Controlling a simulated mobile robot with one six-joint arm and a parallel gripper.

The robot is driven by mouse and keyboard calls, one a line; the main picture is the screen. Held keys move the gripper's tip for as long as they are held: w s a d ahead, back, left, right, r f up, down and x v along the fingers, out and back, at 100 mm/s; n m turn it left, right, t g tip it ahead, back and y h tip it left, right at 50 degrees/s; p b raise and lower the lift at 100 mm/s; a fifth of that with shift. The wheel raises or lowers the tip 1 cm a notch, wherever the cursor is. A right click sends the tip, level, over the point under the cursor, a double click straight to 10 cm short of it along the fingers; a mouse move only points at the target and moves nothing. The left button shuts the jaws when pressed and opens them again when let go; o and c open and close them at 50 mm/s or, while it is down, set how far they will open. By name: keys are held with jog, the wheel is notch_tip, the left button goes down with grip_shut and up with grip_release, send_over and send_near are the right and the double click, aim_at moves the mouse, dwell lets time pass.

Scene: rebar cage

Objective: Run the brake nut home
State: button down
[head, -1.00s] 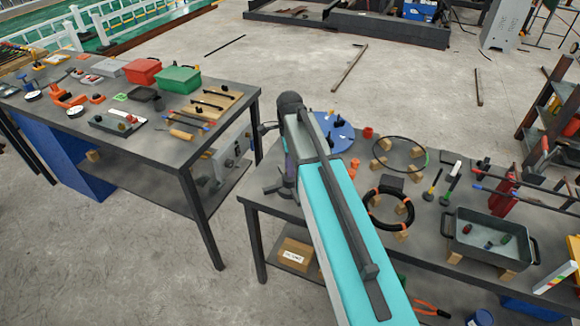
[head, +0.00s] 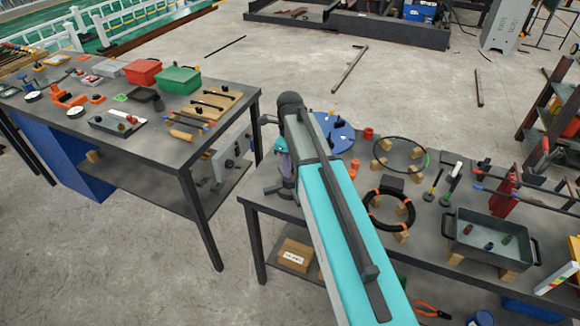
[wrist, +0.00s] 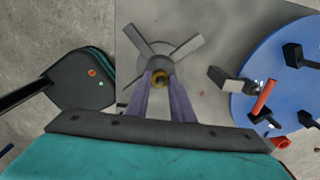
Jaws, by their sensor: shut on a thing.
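In the head view, the grey hub's arms (head: 278,188) show at the left end of the right-hand bench; my own arm hides the nut and most of the gripper.
A blue disc (wrist: 292,72) with black clamps and a red piece stands close on the right. A black ring (head: 372,205) on wooden blocks and a grey tray (head: 462,246) lie further right on the bench. The left bench (head: 160,150) is crowded; bare floor lies between the benches.

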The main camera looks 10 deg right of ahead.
jog(key=shift+s, duration=0.1)
jog(key=c, duration=1.5)
grip_release()
jog(key=shift+c, duration=0.2)
jog(key=shift+r, duration=0.1)
notch_tip(320, 180, up, 14)
jog(key=b, duration=0.3)
jog(key=shift+f, duration=0.2)
